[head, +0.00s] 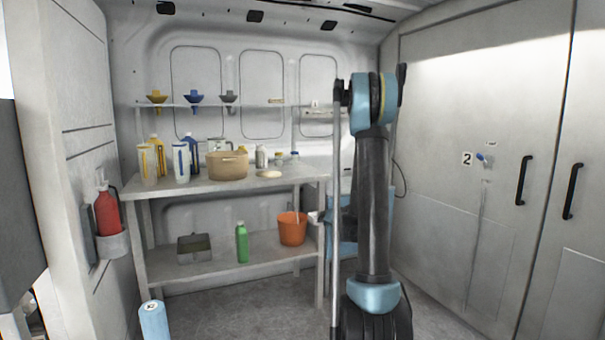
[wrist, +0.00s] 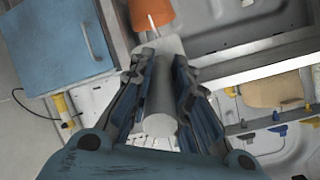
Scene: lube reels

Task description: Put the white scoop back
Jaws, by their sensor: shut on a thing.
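In the wrist view my gripper (wrist: 158,92) is shut on a pale grey-white cylindrical piece, which I take to be the white scoop (wrist: 158,105). It lies lengthwise between the fingers, and its far white end reaches toward the orange bucket (wrist: 152,14). In the head view my arm hides most of the gripper. A small whitish part, probably of the scoop (head: 315,217), shows just right of the orange bucket (head: 292,230), near the shelf's front right leg. I cannot tell whether it touches the bucket.
A steel shelf unit (head: 280,181) holds bottles and a tan pot (head: 227,164) on top, and a green bottle (head: 242,243) below. A blue box (wrist: 58,45) stands beside it. A hook label 2 (head: 467,159) is on the right wall. Funnels (head: 195,98) sit on the rail.

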